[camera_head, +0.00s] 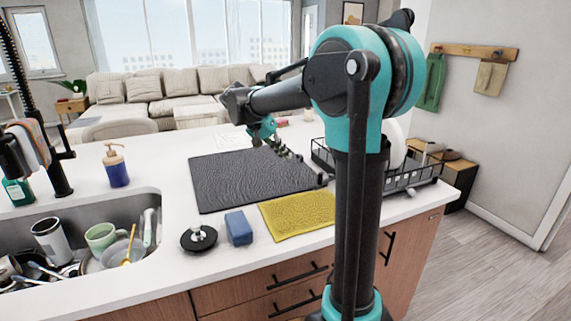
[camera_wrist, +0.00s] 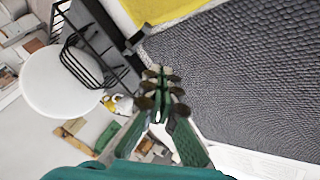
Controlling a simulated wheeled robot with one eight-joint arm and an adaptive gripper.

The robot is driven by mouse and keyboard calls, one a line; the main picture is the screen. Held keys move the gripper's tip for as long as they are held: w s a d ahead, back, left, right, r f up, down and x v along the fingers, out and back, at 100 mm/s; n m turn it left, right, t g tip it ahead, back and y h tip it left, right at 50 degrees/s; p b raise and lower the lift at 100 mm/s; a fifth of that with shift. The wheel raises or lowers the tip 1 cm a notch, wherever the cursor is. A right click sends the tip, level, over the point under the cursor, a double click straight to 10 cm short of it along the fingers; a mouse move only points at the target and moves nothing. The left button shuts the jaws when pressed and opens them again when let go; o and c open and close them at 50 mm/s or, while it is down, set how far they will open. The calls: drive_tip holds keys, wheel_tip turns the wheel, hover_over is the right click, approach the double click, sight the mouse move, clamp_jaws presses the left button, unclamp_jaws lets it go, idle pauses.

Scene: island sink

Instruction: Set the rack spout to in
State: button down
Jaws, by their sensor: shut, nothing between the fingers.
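The black wire dish rack (camera_head: 410,180) stands at the right end of the counter, partly hidden behind my arm. A small dark piece (camera_head: 323,179) juts from its left side over the edge of the dark mat; it looks like the spout. In the wrist view the rack (camera_wrist: 88,45) is at upper left, and the likely spout (camera_wrist: 134,40) lies between it and the mat. My gripper (camera_head: 291,154) is above the far right part of the dark mat, apart from the spout. In the wrist view its fingertips (camera_wrist: 161,82) are together and empty.
The dark ribbed mat (camera_head: 240,180) and the yellow cloth (camera_head: 298,214) lie flat. A blue sponge (camera_head: 239,228) and a black sink plug (camera_head: 198,238) are near the front edge. The sink (camera_head: 150,197) holds dishes. A white plate (camera_wrist: 62,82) stands in the rack.

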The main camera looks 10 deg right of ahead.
drive_tip(key=x, duration=0.9)
drive_tip(key=shift+f, duration=0.1)
drive_tip(key=d, duration=0.1)
drive_tip(key=s+d, duration=0.1)
drive_tip(key=d, duration=0.1)
drive_tip(key=shift+s+f, duration=0.15)
drive_tip(key=shift+s, duration=0.1)
drive_tip(key=shift+s+d, duration=0.2)
drive_tip(key=shift+d, duration=0.25)
drive_tip(key=shift+s+d+n, duration=0.1)
drive_tip(key=shift+s+n, duration=0.15)
drive_tip(key=shift+n, duration=0.15)
